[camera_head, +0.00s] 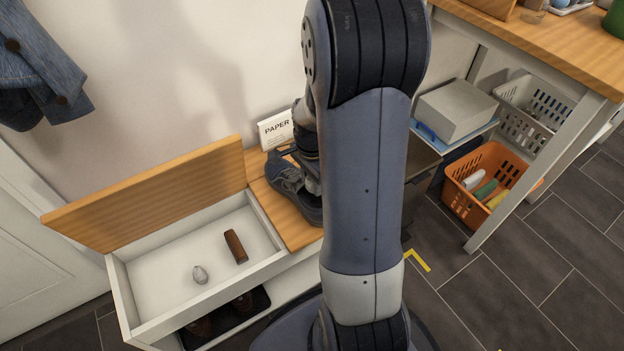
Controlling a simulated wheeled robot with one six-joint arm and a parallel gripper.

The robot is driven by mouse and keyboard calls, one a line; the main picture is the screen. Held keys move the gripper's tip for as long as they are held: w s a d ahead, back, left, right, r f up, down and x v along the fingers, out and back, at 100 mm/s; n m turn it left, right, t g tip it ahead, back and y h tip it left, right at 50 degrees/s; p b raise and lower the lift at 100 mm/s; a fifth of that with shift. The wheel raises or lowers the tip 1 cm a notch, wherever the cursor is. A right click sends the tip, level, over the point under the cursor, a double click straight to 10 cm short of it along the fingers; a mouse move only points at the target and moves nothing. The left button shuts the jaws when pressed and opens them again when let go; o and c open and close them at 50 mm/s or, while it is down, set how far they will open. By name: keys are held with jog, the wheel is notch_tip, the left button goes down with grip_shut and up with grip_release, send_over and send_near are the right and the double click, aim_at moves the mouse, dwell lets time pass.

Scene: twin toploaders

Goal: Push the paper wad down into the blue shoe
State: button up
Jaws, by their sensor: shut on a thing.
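A blue-grey shoe (284,174) with a dark sole sits on the wooden bench top, left of my arm. My arm covers its right side. My gripper (310,178) is at the shoe's opening, mostly hidden behind my own arm. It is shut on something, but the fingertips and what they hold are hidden. No paper wad shows at the shoe.
The white bench compartment (150,290) has its wooden lid (150,195) raised and holds a brown block (235,247). A "PAPER" box (276,129) stands behind the shoe. An orange basket (470,208) and a grey box (455,110) are at right.

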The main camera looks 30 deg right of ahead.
jog(key=shift+f, duration=0.1)
dwell(0.4)
jog(key=shift+f, duration=0.3)
jog(key=o, duration=1)
jog(key=shift+o, duration=0.2)
jog(key=shift+r, duration=0.1)
notch_tip(320, 180, up, 8)
jog(key=p, duration=0.6)
jog(key=shift+p, duration=0.35)
jog(key=shift+f, duration=0.2)
notch_tip(320, 180, down, 8)
jog(key=b, duration=0.7)
jog(key=shift+r, duration=0.15)
